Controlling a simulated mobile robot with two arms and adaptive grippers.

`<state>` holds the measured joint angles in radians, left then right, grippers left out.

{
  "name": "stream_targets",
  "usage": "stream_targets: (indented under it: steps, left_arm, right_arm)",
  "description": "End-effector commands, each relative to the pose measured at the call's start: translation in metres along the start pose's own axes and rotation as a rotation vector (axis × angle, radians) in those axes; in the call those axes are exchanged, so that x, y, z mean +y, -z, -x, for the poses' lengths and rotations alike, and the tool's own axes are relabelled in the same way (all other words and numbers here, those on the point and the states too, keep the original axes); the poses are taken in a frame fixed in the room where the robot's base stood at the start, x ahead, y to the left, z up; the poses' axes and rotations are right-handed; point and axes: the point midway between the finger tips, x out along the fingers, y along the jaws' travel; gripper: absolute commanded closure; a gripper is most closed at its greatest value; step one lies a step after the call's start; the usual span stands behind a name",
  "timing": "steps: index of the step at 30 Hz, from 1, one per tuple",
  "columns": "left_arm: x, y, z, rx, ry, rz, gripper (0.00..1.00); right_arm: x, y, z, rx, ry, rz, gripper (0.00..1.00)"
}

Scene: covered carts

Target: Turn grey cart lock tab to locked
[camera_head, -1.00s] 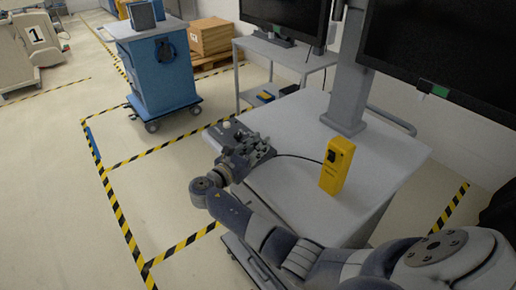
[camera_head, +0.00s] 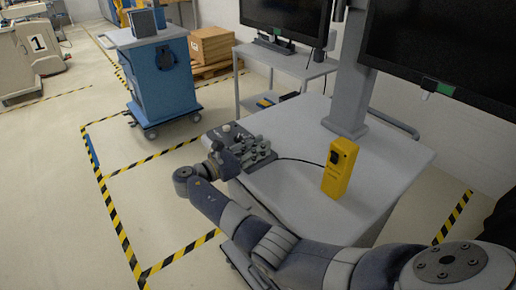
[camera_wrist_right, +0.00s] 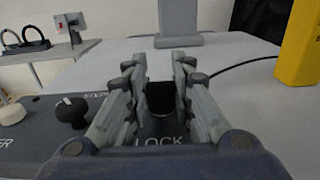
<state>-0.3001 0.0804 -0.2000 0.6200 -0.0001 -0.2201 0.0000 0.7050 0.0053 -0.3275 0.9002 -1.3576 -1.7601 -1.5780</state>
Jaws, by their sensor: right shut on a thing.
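The grey cart (camera_head: 295,195) stands in front of me, with a dark control panel (camera_head: 217,141) on its far left edge. My right gripper (camera_head: 258,150) is at this panel. In the right wrist view its two fingers (camera_wrist_right: 160,88) are shut on a small black lock tab (camera_wrist_right: 160,99), just behind the word LOCK. The fingers hide the tab's sides, so I cannot tell how far it is turned. A black knob (camera_wrist_right: 71,112) and a pale knob (camera_wrist_right: 11,111) stand on the panel (camera_wrist_right: 40,140) to the left. My left gripper is not in view.
A yellow box (camera_head: 340,168) stands on the cart top, its cable running to the panel. A grey post (camera_head: 349,105) carries a dark monitor (camera_head: 440,55). A blue cart (camera_head: 165,85) and a shelf table (camera_head: 290,62) stand behind. Floor at left is clear.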

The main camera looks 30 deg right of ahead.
Motion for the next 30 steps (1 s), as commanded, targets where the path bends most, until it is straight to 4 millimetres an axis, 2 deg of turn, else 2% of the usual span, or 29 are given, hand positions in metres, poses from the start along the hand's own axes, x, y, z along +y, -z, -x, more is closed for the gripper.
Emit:
stream_targets:
  steps: [1, 2, 4, 5, 17, 20, 30]
  left_arm:
    - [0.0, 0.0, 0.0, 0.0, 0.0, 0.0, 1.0]
    - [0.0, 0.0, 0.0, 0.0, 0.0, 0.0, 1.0]
    - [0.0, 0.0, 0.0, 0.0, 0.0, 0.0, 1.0]
    - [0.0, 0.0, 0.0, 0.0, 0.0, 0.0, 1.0]
    - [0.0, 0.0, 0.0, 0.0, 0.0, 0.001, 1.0]
    - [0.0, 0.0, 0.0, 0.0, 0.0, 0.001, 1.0]
    - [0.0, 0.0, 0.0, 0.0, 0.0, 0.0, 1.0]
  right_arm:
    - [0.001, -0.002, -0.001, -0.003, -0.001, -0.003, 1.0]
    - [0.001, -0.002, -0.001, -0.003, -0.001, -0.003, 0.76]
    - [0.001, -0.002, -0.001, -0.002, -0.001, -0.003, 0.6]
    - [0.001, -0.002, -0.001, -0.002, -0.001, -0.003, 0.57]
    - [0.001, 0.0, 0.005, 0.0, -0.002, -0.001, 0.57]
    - [0.001, 0.0, 0.019, 0.002, -0.005, 0.0, 0.57]
    - [0.001, -0.001, 0.089, 0.001, -0.004, -0.001, 0.57]
